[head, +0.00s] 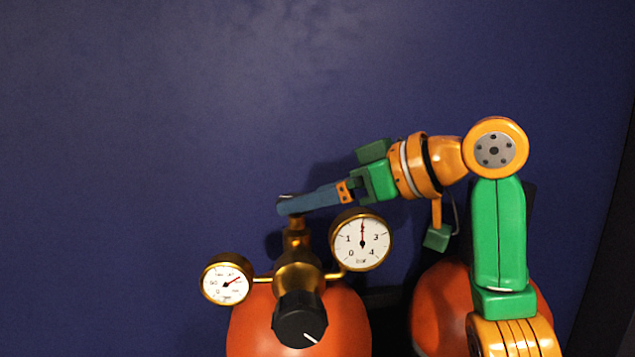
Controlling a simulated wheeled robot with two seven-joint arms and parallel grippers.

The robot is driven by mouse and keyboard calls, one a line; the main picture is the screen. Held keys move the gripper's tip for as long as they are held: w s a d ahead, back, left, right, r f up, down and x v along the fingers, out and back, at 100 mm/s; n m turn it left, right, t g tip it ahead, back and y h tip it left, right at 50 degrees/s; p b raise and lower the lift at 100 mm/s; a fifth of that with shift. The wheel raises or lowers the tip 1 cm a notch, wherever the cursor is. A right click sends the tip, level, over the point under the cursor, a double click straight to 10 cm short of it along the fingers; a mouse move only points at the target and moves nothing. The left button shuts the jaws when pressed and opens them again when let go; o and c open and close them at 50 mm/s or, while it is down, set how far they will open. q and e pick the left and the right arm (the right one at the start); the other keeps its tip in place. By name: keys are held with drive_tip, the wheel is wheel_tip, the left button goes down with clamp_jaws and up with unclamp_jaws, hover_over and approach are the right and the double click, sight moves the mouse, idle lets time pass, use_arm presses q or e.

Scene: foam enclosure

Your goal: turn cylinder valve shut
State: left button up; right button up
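An orange gas cylinder (350,318) stands at the bottom centre, its lower part cut off by the frame. A brass valve body (298,268) rises from its top, with a narrow stem (297,224) pointing up. My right gripper (287,204) reaches in from the right. Its blue fingers lie over the top of the stem and hide whatever handle is there. The fingers are seen side-on, so I cannot tell whether they grip it. My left gripper is not in view.
A round gauge (362,240) sits right of the valve, close under my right fingers; a smaller gauge (227,279) is at left. A black knob (300,319) faces me. A second orange cylinder (440,310) stands behind my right arm. Before the blue wall (130,130), the upper left is clear.

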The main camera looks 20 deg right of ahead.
drive_tip(key=shift+w+a+f, duration=0.15)
drive_tip(key=shift+w+a, duration=0.25)
drive_tip(key=shift+a, duration=0.2)
drive_tip(key=shift+s+d, duration=0.25)
drive_tip(key=shift+d, duration=0.05)
drive_tip(key=c, duration=1.4)
